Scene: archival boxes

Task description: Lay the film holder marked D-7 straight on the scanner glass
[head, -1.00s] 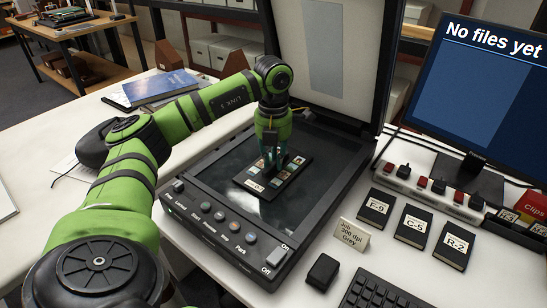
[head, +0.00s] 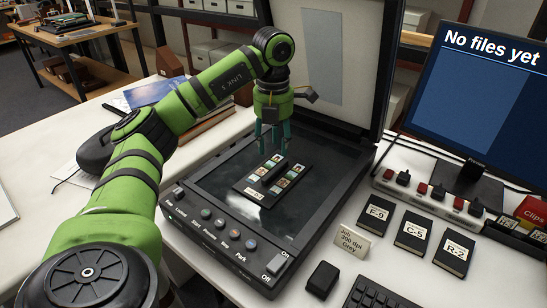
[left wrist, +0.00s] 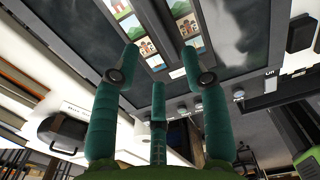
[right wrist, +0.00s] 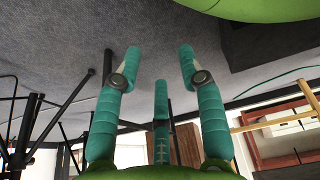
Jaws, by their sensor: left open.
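The film holder (head: 278,179), black with two rows of small pictures and a white label, lies flat on the scanner glass (head: 219,181). Its long sides look roughly in line with the glass sides. The label is too small to read surely. My left gripper (head: 272,146) is open and empty above the holder's far end, apart from it. The holder's pictures (left wrist: 150,50) also show between and beyond the spread fingers in the left wrist view. My right gripper (right wrist: 160,70) is open and empty above grey floor, out of the head view.
The scanner lid (head: 328,60) stands open behind the glass. Holders F-9 (head: 377,215), C-5 (head: 413,231) and R-2 (head: 453,252) lie right of the scanner, near a job card (head: 350,241) and power strip (head: 430,196). The monitor (head: 480,95) reads "No files yet".

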